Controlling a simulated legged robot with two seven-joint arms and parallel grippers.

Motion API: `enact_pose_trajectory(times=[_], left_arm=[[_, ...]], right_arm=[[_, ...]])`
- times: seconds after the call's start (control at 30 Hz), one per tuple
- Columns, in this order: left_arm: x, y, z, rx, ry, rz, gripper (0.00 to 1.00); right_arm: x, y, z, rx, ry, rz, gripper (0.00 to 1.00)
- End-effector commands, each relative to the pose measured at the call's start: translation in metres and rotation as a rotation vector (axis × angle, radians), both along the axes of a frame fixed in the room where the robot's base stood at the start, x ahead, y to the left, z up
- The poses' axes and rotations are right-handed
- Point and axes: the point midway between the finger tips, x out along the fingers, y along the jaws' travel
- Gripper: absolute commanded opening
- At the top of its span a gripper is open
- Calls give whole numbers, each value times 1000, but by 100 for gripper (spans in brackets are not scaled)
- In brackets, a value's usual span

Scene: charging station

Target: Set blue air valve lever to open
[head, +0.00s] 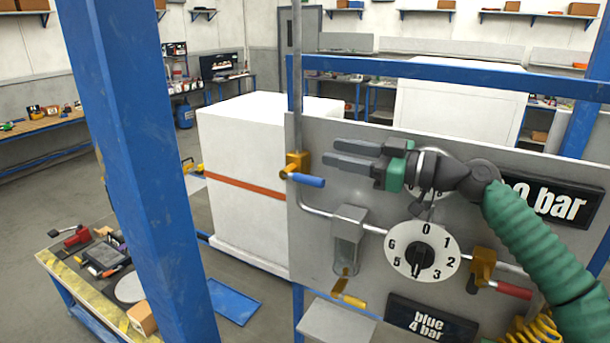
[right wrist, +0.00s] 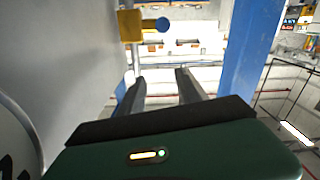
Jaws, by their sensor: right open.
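The blue air valve lever (head: 306,180) sits on a yellow valve body (head: 297,162) at the left edge of the grey panel. The lever points right and slightly down, across the vertical pipe. In the right wrist view the blue lever end (right wrist: 163,24) shows beside the yellow valve (right wrist: 131,25), beyond the fingertips. My right gripper (head: 332,154) is open and empty in front of the panel, with its fingers pointing left, just above and to the right of the lever. It looks apart from the lever. My left gripper is not in view.
The panel (head: 320,236) also carries a round dial (head: 422,251), a red lever (head: 513,289), a yellow lever (head: 349,299) and a "blue 4 bar" sign (head: 432,320). A blue post (head: 135,150) stands to the left. A white box (head: 250,180) stands behind the panel.

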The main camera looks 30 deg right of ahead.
Motion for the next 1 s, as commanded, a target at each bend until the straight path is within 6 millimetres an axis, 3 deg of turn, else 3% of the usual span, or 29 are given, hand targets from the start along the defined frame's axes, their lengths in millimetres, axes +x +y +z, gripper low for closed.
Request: enact_pose_trajectory(times=[0.03, 0.37, 0.5, 0.63, 1.0], left_arm=[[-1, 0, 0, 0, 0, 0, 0], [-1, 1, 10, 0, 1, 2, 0], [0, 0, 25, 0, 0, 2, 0], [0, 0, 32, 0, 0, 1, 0], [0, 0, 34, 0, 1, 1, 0]], right_arm=[[2, -8, -8, 5, 4, -21, 41], [3, -4, -82, 6, 6, -17, 41], [37, 17, -76, 1, 4, -14, 41], [57, 28, -77, 2, 5, -16, 41], [67, 36, -80, -1, 3, -18, 41]])
